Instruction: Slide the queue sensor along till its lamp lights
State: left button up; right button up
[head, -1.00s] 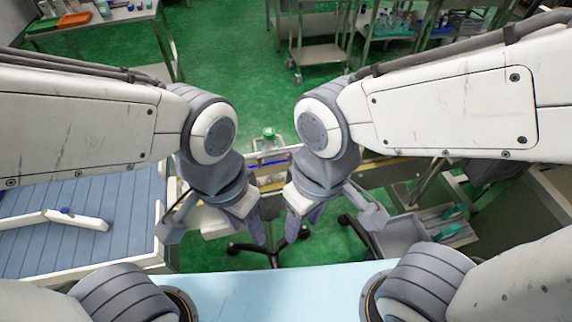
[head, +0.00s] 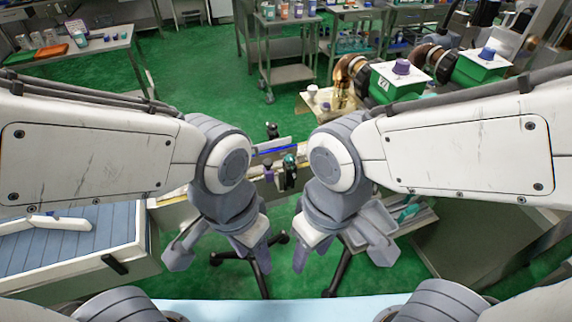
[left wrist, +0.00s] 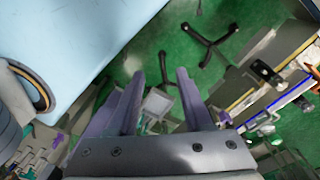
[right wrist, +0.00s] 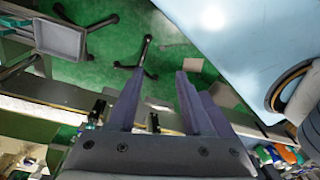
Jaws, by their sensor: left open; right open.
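Between my forearms in the head view runs a narrow conveyor rail (head: 262,170) with a blue strip. A small dark upright piece with teal on it (head: 290,172) stands at this rail; it may be the queue sensor, but I cannot be sure. No lit lamp can be made out. A black block shows on the rail in the left wrist view (left wrist: 264,72), and dark pieces show in the right wrist view (right wrist: 97,112). My left gripper (head: 254,254) and right gripper (head: 314,248) hang on the near side of the rail, open and empty, apart from it.
A pale blue surface (head: 270,312) lies at the near edge. A blue slatted conveyor (head: 60,250) stands at the left. Green boxes with purple tops (head: 398,82) stand on machinery at the back right. A dark stool base (head: 252,262) stands below my grippers on green floor.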

aim_at(268, 172)
jog(key=i, duration=0.45)
jog(key=z, duration=0.75)
jog(key=k, duration=0.8)
jog(key=u, duration=0.65)
jog(key=i, duration=0.95)
